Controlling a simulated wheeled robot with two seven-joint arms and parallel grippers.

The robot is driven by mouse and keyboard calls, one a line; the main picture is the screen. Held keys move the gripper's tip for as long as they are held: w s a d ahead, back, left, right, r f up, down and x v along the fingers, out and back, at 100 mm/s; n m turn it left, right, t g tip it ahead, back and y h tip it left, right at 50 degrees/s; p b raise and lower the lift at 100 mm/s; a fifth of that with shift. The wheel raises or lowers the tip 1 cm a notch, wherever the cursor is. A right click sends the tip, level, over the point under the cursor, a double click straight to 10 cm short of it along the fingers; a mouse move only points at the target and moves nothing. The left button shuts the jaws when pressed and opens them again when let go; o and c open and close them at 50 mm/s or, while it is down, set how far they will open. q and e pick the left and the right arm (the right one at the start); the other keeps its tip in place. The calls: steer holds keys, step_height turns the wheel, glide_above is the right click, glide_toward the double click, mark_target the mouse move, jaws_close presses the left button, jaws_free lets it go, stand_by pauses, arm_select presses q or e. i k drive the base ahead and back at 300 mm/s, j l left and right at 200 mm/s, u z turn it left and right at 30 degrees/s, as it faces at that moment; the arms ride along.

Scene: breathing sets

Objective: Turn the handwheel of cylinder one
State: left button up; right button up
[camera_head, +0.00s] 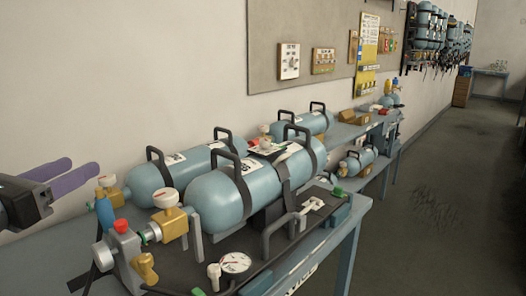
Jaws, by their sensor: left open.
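My left gripper (82,168) comes in at the left edge, with a dark body and two purple fingers. It is open and empty, a little left of the valves and apart from them. The front light-blue cylinder (217,203) lies on the bench with a brass valve and a white, red-rimmed handwheel (166,199) at its left end. Behind it lies a second blue cylinder (150,180) with a similar white handwheel (107,181). I cannot read which cylinder is number one. My right gripper is not in view.
A red-knobbed fitting (121,226), a gauge (235,263) and black hoses sit in front of the cylinder. Black carry handles (231,168) stand up from the cylinders. The blue bench (352,225) ends at the right, with open floor (430,230) beyond.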

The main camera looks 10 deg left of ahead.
mark_target(165, 198)
steer(key=k+l, duration=0.35)
steer(key=l, duration=0.15)
steer(key=k+l, duration=0.4)
